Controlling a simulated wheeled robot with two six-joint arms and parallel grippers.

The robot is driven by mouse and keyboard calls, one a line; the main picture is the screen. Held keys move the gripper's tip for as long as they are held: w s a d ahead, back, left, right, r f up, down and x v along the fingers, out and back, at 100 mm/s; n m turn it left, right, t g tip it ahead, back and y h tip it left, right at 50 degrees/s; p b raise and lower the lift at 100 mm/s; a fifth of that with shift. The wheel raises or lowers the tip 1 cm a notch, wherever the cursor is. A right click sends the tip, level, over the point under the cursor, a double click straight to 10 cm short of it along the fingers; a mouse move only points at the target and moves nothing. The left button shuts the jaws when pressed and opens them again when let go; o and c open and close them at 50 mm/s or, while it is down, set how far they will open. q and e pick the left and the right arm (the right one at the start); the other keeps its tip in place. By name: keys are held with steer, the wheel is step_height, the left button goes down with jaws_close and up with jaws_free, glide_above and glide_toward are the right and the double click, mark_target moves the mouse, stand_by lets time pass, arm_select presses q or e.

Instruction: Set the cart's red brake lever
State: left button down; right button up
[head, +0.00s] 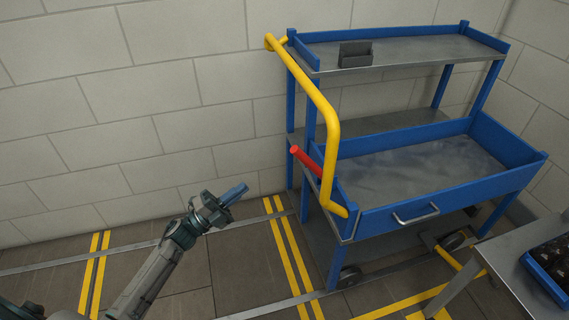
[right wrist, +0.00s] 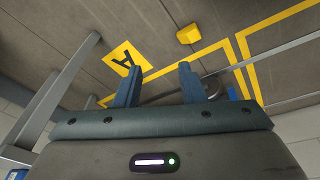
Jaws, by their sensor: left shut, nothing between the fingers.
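The blue cart (head: 420,205) stands against the wall on the right of the head view, with a yellow push handle (head: 328,120) at its left end. The red brake lever (head: 306,161) sticks out at that end, tilted up and to the left, beside the handle. My left gripper (head: 236,192) is shut and empty, to the left of the lever and a little lower in the picture, apart from it. My right gripper (right wrist: 156,84) shows in the right wrist view with its two fingers spread and nothing between them.
A small grey bin (head: 355,54) sits on the cart's upper shelf. A metal table (head: 520,280) with a blue crate (head: 545,278) stands at the lower right. Yellow lines (head: 292,258) mark the floor. The floor left of the cart is clear. A yellow block (right wrist: 189,34) shows in the right wrist view.

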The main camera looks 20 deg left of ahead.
arm_select(q)
steer(key=shift+r, duration=0.1)
